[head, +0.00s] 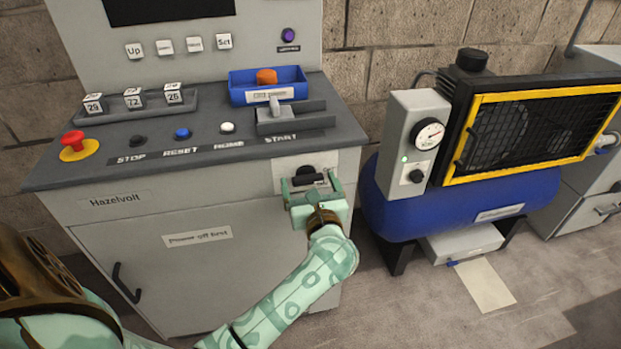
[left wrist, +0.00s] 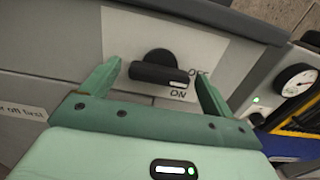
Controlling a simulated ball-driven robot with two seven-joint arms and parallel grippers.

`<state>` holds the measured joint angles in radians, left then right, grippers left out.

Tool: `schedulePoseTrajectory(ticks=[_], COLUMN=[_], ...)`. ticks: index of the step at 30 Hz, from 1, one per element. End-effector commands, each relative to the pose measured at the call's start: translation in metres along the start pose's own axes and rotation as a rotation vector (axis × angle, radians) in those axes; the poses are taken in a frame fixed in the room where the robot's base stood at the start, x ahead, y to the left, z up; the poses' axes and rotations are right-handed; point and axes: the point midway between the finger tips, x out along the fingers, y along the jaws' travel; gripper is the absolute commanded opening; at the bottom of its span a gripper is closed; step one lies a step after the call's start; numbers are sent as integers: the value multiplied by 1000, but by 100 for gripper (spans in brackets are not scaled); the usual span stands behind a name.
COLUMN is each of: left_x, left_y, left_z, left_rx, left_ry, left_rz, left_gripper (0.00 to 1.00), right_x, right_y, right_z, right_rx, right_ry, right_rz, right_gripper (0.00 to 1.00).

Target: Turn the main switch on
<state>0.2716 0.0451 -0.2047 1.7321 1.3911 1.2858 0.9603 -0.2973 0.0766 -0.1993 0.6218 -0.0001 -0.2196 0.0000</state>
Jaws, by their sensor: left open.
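The main switch (left wrist: 160,73) is a black rotary knob on a pale plate on the cabinet front, marked OFF and ON at its right side. In the left wrist view its bar lies nearly level, tilted slightly, with a white mark at its right end, between the two words. The knob also shows in the head view (head: 306,174). My left gripper (head: 311,187) is open, with one finger on each side of the knob; it also shows in the left wrist view (left wrist: 157,82). I cannot tell whether the fingers touch the knob. My right gripper is not in view.
The console top above holds a red stop button (head: 73,141), a START lever (head: 275,107), a blue bin (head: 240,96) and several number cubes. A blue compressor (head: 450,208) with a yellow-framed guard stands to the right. A paper sheet (head: 483,284) lies on open floor.

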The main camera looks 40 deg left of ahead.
Motion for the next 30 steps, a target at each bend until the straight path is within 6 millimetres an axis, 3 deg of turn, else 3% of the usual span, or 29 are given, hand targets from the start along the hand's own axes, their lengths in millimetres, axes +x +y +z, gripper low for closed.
schedulePoseTrajectory(ticks=[5, 10, 11, 20, 30], left_x=[0, 0, 0, 0, 0], left_y=[0, 0, 0, 0, 0], left_z=[0, 0, 0, 1, 5], left_rx=[0, 0, 0, 23, 216], left_ry=[0, 0, 0, -1, -1], left_rz=[0, 0, 0, 0, 1], left_gripper=[87, 46, 42, 43, 43], right_x=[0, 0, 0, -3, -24], right_y=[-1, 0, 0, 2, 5], right_z=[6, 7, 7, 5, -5], right_rx=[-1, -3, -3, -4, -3], right_ry=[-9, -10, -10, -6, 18], right_rz=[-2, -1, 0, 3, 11], right_gripper=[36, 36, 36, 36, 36])
